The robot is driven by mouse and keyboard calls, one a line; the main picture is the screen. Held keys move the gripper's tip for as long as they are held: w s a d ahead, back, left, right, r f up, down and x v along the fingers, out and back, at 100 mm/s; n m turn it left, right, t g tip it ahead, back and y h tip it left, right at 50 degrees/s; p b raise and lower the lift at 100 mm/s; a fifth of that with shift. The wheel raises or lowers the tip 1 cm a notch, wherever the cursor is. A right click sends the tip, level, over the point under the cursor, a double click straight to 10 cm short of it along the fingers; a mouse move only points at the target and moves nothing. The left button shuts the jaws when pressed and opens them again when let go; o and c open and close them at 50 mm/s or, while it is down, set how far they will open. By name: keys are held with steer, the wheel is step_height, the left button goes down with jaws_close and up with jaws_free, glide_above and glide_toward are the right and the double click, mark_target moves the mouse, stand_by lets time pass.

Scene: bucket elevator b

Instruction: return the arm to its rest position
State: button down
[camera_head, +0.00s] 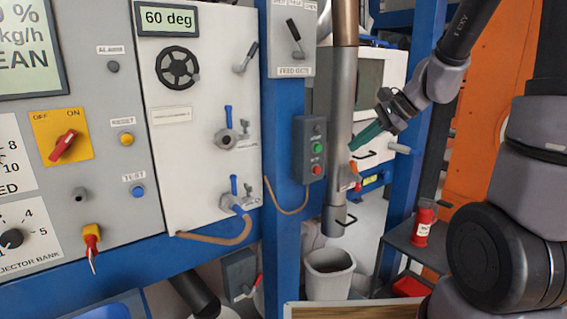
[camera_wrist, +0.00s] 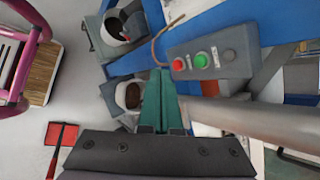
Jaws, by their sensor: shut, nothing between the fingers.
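My gripper (camera_head: 354,146) has teal fingers and is at the right of centre in the head view, pointing left and slightly down. Its tips are near the grey vertical pipe (camera_head: 341,100); I cannot tell if they touch it. In the wrist view the fingers (camera_wrist: 160,74) are pressed together with nothing between them. My arm reaches in from the right and is bent, so part of it is outside the picture.
A start-stop button box (camera_head: 311,149) hangs on the blue post (camera_head: 284,120) left of the pipe. A white bin (camera_head: 329,275) stands below. A red bottle (camera_head: 423,224) sits on a grey shelf at right. Control panels fill the left.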

steer(key=s+d+r+n+t+h, duration=0.1)
steer(key=s+d+r+n+h, duration=0.1)
steer(key=s+r+n, duration=0.3)
steer(key=s+d+r+n+t+h, duration=0.2)
steer(key=s+r+n, duration=0.3)
steer(key=s, duration=0.5)
steer(key=shift+s+d+r+h, duration=0.3)
steer(key=shift+d+r+h, duration=0.55)
steer(key=shift+h, duration=0.05)
